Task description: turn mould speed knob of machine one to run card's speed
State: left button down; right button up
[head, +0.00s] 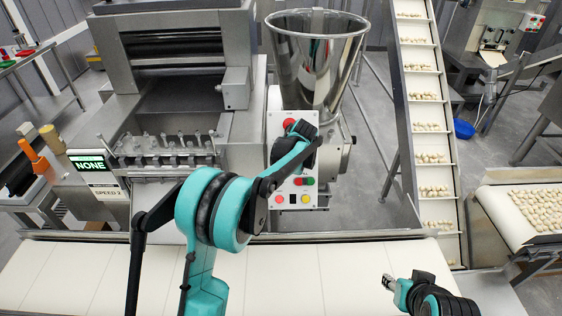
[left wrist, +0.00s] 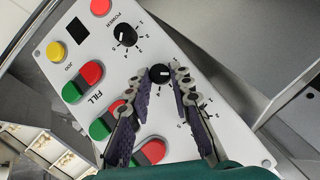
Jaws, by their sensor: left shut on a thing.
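The control panel (head: 275,135) of the machine is white, with colored buttons. It also fills the left wrist view (left wrist: 215,95), tilted. My left gripper (head: 303,135) is at the panel's upper part. In the left wrist view its two fingers (left wrist: 165,82) are shut on a black knob (left wrist: 160,73) with a white mark. The fingers cover part of its number scale, and its label is hidden. A second black knob (left wrist: 125,35) with its own scale is free. A card reading SPEED 2 (head: 110,193) hangs below a NONE display (head: 88,165). My right gripper (head: 391,283) is low at the right, away from the panel.
A steel hopper (head: 315,60) stands behind the panel. A white conveyor belt (head: 370,275) runs across the front. An inclined conveyor (head: 425,110) carries pasta at the right. Red, green and yellow buttons (left wrist: 72,92) lie close to the left fingers.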

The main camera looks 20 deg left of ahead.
dwell(0.3)
pick_arm(q)
jog(key=c, duration=1.3)
grip_release()
jog(key=shift+c, duration=0.2)
jog(key=v, duration=1.2)
jog(key=shift+a, duration=0.1)
